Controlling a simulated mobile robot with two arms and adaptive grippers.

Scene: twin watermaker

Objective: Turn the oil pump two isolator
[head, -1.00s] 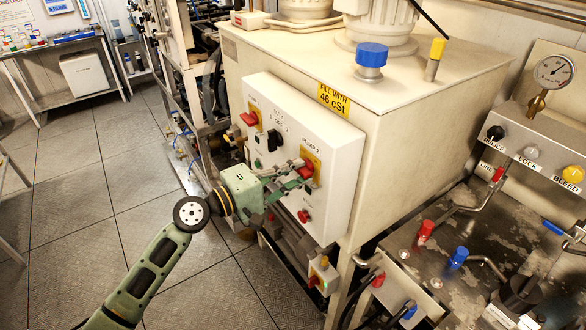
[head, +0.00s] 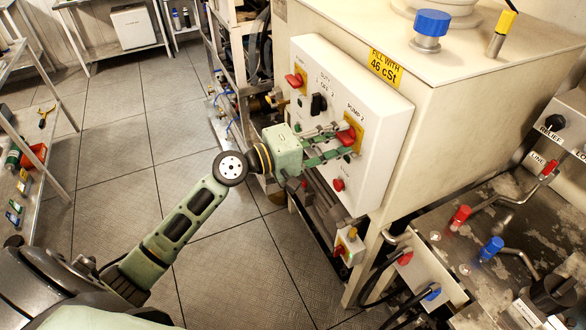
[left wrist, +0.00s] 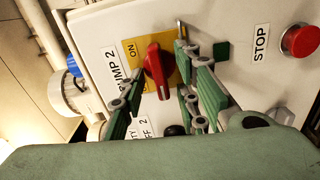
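The PUMP 2 isolator is a red rotary handle (head: 346,137) on a yellow plate on the white control panel (head: 372,125). In the left wrist view the red handle (left wrist: 157,72) stands out from its yellow plate beside the word ON. My left gripper (head: 338,143) reaches the panel from the left. In the left wrist view its green fingers (left wrist: 158,74) are apart, one on each side of the handle. A gap shows on the handle's left; I cannot tell whether the right finger touches it. My right gripper is in neither current view.
Another red isolator handle (head: 295,80), a black selector knob (head: 318,103) and a red button (head: 338,184) are on the same panel. The red STOP button (left wrist: 300,40) is near the fingers. The cream tank (head: 460,120) stands behind the panel. Tiled floor (head: 215,255) lies open to the left.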

